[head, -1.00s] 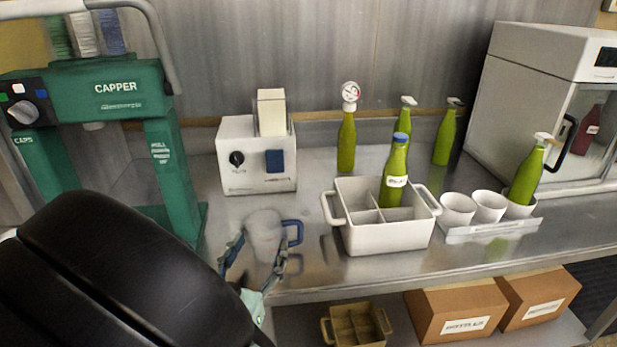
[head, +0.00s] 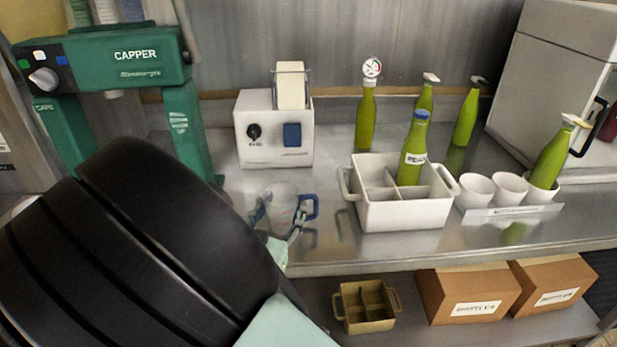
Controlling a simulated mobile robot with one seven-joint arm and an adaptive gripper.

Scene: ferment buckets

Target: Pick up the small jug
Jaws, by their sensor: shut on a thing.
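The small jug (head: 283,203) is a pale, see-through vessel with a blue handle on its right side. It stands near the front edge of the steel counter, in front of the white label machine. My gripper (head: 280,218) has its two fingers on either side of the jug, shut on it. The right finger overlaps the blue handle. My black arm covers the lower left of the view. I cannot tell whether the jug's base touches the counter.
A white divided crate (head: 400,216) holding a green bottle stands to the right. White cups (head: 477,190) and several green bottles are farther right and behind. The green capper (head: 190,135) is at left. Cardboard boxes (head: 470,293) and a small tan crate (head: 365,306) sit on the lower shelf.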

